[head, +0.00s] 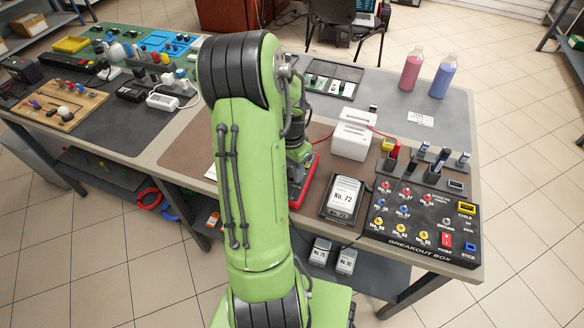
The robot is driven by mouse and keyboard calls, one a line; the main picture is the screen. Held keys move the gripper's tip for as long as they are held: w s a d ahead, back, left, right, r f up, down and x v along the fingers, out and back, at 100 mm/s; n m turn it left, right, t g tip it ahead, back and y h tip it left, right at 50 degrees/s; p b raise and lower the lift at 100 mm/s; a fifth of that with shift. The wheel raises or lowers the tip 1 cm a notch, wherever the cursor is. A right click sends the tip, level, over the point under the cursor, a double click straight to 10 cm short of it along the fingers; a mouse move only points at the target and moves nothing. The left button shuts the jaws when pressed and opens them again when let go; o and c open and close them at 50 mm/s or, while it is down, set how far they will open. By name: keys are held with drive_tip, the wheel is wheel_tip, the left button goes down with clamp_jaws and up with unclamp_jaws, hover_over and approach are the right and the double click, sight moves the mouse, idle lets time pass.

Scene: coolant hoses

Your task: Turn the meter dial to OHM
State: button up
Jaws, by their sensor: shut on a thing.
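The red-edged meter (307,186) lies on the brown mat in the middle of the bench, partly covered by my green arm. Its dial and the markings, OHM among them, are hidden from this view. My gripper (297,170) points down over the meter, behind my forearm. Only a dark part of it shows, and its fingertips are hidden. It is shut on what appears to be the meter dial. Which way the dial points cannot be seen.
A white box (352,139) with red leads stands right of the meter. Pink (411,70) and blue (442,77) bottles stand at the back right.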

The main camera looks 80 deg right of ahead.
sight(290, 171)
drive_tip(key=o, duration=0.8)
drive_tip(key=r+p, duration=0.1)
drive_tip(key=r, duration=0.4)
drive_tip(key=r+p, duration=0.2)
drive_tip(key=r, duration=0.3)
drive_tip(key=r+p, duration=0.1)
drive_tip(key=r, duration=0.4)
drive_tip(key=shift+w+d+r, duration=0.2)
drive_tip(key=shift+w+r, duration=0.1)
drive_tip(key=shift+r, duration=0.05)
